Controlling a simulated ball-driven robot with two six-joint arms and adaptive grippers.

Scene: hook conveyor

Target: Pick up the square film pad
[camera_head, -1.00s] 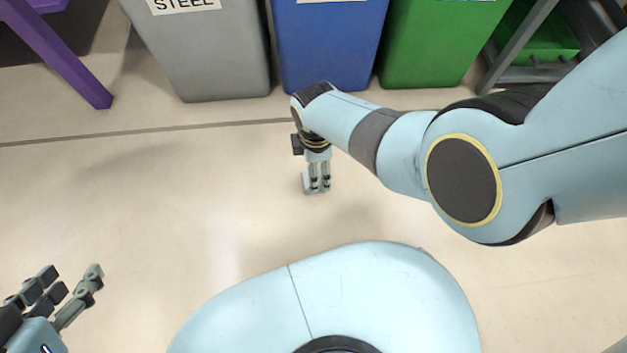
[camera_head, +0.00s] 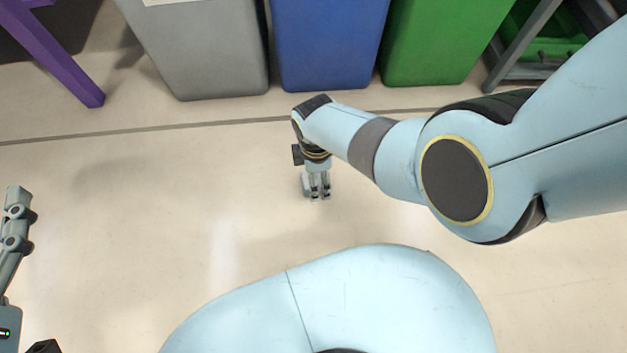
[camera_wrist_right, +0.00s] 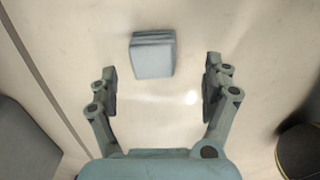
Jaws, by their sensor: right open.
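The square film pad (camera_wrist_right: 152,55) is a pale grey square with a layered edge, lying on the beige floor in the right wrist view. My right gripper (camera_wrist_right: 160,88) is open and empty there, its two fingers spread wide. The pad appears beyond the fingertips, between their lines and slightly left of centre, apart from both. In the head view my right gripper (camera_head: 317,192) points down at the floor; I cannot clearly make out the pad there. My left gripper (camera_head: 17,220) is partly in view at the left edge, with one finger clear and the rest cut off.
A grey bin (camera_head: 205,50), a blue bin (camera_head: 328,45) and a green bin (camera_head: 430,40) stand along the back. A purple leg (camera_head: 62,55) is at the upper left. The floor (camera_head: 170,220) left of my right gripper is clear. A dark line crosses the floor.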

